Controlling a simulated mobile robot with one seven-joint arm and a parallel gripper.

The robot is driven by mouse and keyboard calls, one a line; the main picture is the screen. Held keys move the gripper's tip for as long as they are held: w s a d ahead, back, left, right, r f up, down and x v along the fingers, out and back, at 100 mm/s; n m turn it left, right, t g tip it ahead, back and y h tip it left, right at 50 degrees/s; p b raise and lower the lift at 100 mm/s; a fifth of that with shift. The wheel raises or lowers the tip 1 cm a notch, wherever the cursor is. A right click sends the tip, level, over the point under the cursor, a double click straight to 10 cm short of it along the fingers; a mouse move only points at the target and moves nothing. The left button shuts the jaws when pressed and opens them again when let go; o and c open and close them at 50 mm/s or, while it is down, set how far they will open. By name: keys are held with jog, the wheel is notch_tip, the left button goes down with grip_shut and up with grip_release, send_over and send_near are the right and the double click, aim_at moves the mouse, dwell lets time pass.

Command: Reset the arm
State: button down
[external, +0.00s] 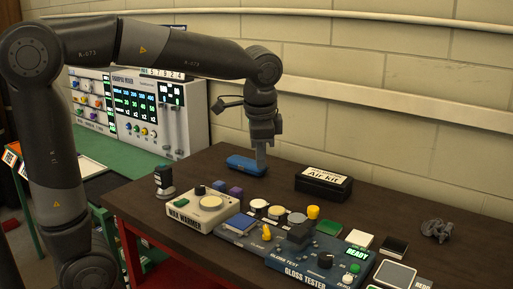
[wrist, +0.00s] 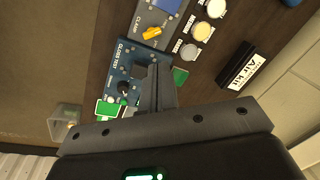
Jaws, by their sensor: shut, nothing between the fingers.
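My gripper (external: 261,168) hangs fingers-down from the raised arm, above the dark table. Its fingers are together and hold nothing. In the external view its tips overlap the right end of a blue case (external: 243,165); I cannot tell the height between them. In the wrist view the closed fingers (wrist: 157,75) show against the blue gloss tester (wrist: 122,70), and part of the tester is hidden behind them.
A black Air kit box (external: 323,183) stands right of my gripper. In front are the wax warmer (external: 203,210), several coloured pads and the gloss tester (external: 312,262), reading READY. A grey crumpled thing (external: 436,230) lies at right. A brick wall (external: 400,70) rises behind.

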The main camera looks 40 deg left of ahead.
jog(key=s+a+f+n+t, duration=0.2)
jog(key=s+a+n, duration=0.3)
jog(key=a, duration=0.4)
jog(key=s+a+f+n+t+h, duration=0.1)
jog(key=s+a+n+t, duration=0.1)
jog(key=s+a+n, duration=0.3)
jog(key=s+a, duration=0.2)
jog(key=a, duration=0.1)
jog(key=shift+s+a+f, duration=0.35)
jog(key=shift+s+f, duration=0.05)
